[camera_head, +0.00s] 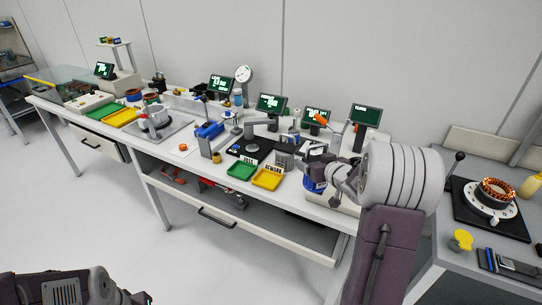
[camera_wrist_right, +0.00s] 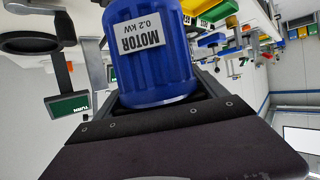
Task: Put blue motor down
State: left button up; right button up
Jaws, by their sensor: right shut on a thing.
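The blue motor, a ribbed cylinder with a white label reading MOTOR 0.2 kW, fills the upper middle of the right wrist view (camera_wrist_right: 150,77). My right gripper (camera_head: 322,175) is shut on it. In the head view only a small blue part of the motor (camera_head: 312,185) shows below the gripper, near the front edge of the workbench (camera_head: 335,216). My right wrist and fingers cover the rest. Whether the motor touches the bench surface cannot be told. Part of my left arm shows at the lower left corner of the head view, with no gripper fingers visible.
A green tray (camera_head: 241,172) and a yellow tray (camera_head: 268,180) with labels stand left of the motor. A black plate, a blue vise (camera_head: 209,131) and several screens (camera_head: 366,116) fill the bench. A copper-wound stator (camera_head: 495,191) sits on a round fixture on the right table.

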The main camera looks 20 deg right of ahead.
jog(key=shift+w+a+f+b, duration=0.35)
jog(key=shift+w+f, duration=1.35)
jog(key=shift+w, duration=0.05)
jog(key=shift+w+a+f+b, duration=0.3)
jog(key=shift+w+a+f, duration=0.05)
jog(key=shift+w+f, duration=1.35)
jog(key=shift+w+a+f+b, duration=0.35)
jog(key=shift+w+f, duration=1.35)
jog(key=shift+w, duration=0.05)
jog(key=shift+s+f, duration=0.1)
jog(key=o, duration=2)
jog(key=shift+f, duration=0.1)
jog(key=shift+a, duration=0.1)
